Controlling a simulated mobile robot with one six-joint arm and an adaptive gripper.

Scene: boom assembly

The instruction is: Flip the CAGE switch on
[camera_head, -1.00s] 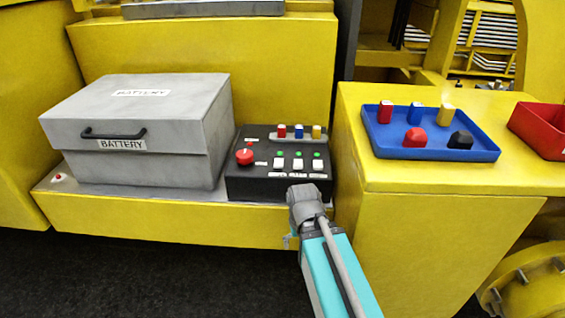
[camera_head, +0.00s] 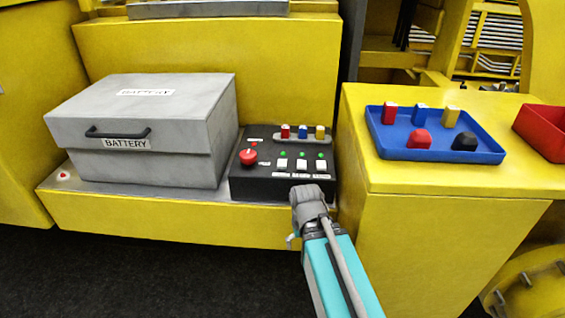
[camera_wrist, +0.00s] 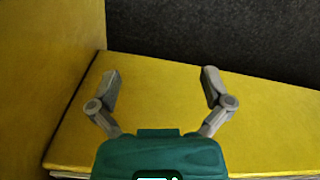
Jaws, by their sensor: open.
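A black control box (camera_head: 262,187) stands on the yellow ledge, right of the grey battery box. On its top are a red knob (camera_head: 248,157), several white switches (camera_head: 301,164) with small green lights above them, and a row of red, blue and yellow pieces at the back. White labels lie in front of the switches, too small to read, so I cannot tell which one is CAGE. My gripper (camera_head: 300,190) is at the box's front right edge in the head view. In the wrist view my gripper (camera_wrist: 160,82) has its two fingers spread, with nothing between them.
The grey battery box (camera_head: 150,165) stands left of the control box. A yellow block (camera_head: 440,230) on the right bears a blue tray (camera_head: 390,150) with colored pieces and a red bin (camera_head: 545,128). Yellow walls stand behind and beside the ledge.

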